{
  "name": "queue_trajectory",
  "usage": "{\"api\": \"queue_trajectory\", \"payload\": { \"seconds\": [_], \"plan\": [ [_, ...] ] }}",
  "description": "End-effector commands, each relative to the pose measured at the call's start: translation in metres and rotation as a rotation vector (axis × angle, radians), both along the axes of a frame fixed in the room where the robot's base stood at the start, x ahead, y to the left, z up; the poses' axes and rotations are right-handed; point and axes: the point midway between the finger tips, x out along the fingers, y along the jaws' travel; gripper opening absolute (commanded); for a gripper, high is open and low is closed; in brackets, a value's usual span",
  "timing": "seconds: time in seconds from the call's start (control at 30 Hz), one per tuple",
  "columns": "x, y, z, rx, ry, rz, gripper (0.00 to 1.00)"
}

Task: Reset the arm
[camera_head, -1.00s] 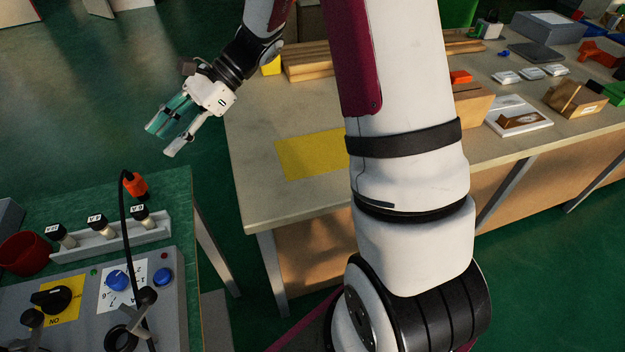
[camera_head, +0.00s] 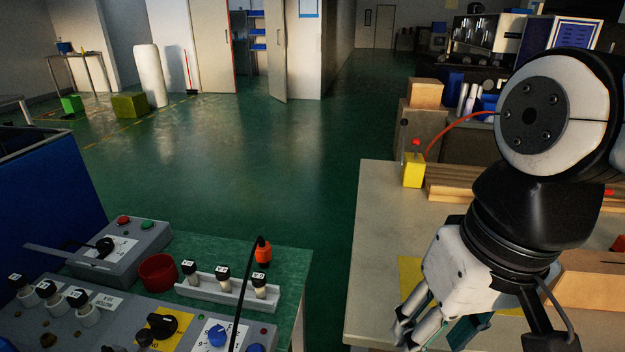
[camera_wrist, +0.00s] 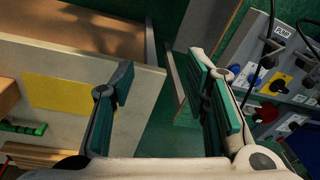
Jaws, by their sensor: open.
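My gripper (camera_head: 432,330) is at the lower right in the head view, pointing down over the near edge of the beige table, beside the yellow patch. It is empty. In the wrist view my gripper (camera_wrist: 165,95) shows two green-padded fingers spread wide apart with nothing between them. Behind the gap lie the table's edge and the green floor. My arm bends from the upper right of the head view down to the gripper.
The beige table (camera_head: 385,205) holds a yellow box with a red button (camera_head: 413,168). At left, a green bench (camera_head: 290,275) carries control panels, a red cup (camera_head: 158,272) and a rack of labelled pieces (camera_head: 222,286). Green floor lies open between them. The yellow patch (camera_wrist: 68,92) is flat on the table.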

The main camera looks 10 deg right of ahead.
Motion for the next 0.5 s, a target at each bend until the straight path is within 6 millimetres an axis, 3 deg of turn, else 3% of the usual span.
{"api": "queue_trajectory", "payload": {
  "seconds": [0.2, 0.5],
  "plan": [
    [-0.0148, -0.0133, -0.0029, -0.072, -0.051, 0.073, 0.42],
    [-0.0151, -0.0139, -0.0023, -0.076, -0.053, 0.076, 0.42]
  ]
}}
